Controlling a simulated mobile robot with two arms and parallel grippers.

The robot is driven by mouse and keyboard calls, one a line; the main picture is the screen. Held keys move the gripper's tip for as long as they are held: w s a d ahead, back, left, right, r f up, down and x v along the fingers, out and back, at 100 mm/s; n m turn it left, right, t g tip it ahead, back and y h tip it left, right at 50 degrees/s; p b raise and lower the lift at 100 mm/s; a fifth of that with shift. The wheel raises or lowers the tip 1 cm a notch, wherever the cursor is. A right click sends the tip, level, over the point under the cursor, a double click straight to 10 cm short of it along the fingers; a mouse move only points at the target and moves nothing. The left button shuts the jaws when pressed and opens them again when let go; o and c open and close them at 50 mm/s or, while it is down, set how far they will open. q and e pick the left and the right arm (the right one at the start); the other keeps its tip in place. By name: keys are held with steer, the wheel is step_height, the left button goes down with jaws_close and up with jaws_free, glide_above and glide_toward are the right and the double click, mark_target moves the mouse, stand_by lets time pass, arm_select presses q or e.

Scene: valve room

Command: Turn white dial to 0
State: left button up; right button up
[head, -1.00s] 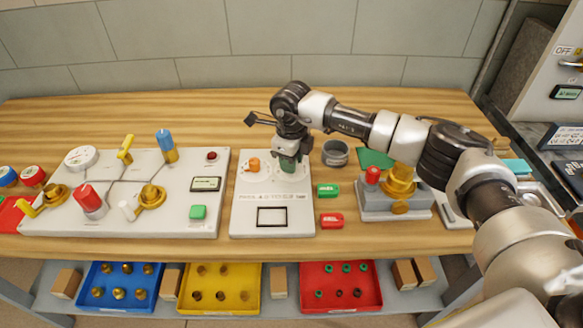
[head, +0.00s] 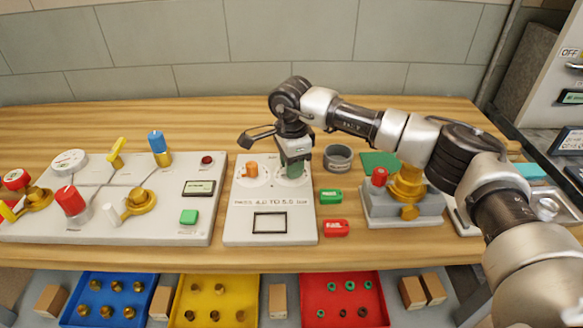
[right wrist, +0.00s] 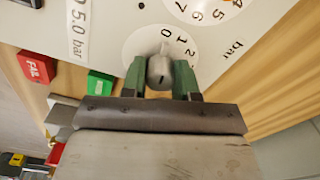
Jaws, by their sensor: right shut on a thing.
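The white dial (right wrist: 159,66) is a pale grey-white knob on a round white scale plate with black numbers. It is on the right side of a white panel (head: 234,229). My right gripper (head: 294,170) is over it from above and hides most of it in the head view. In the right wrist view the green fingertips of my right gripper (right wrist: 160,75) are closed on both sides of the knob. The narrow end of the knob appears to point near the printed 0 (right wrist: 166,33). My left gripper is in no view.
An orange knob (head: 252,169) sits left of the white dial on the same panel. A green block (head: 331,196) and a red block (head: 336,228) lie right of it. A grey cup (head: 338,157) stands close behind. A large valve board (head: 110,232) is at left.

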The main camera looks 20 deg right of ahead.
steer(key=shift+n, duration=0.4)
steer(key=o, duration=0.9)
steer(key=shift+o, duration=0.2)
step_height(320, 180, up, 11)
steer(key=b, duration=0.1)
steer(key=shift+f, duration=0.1)
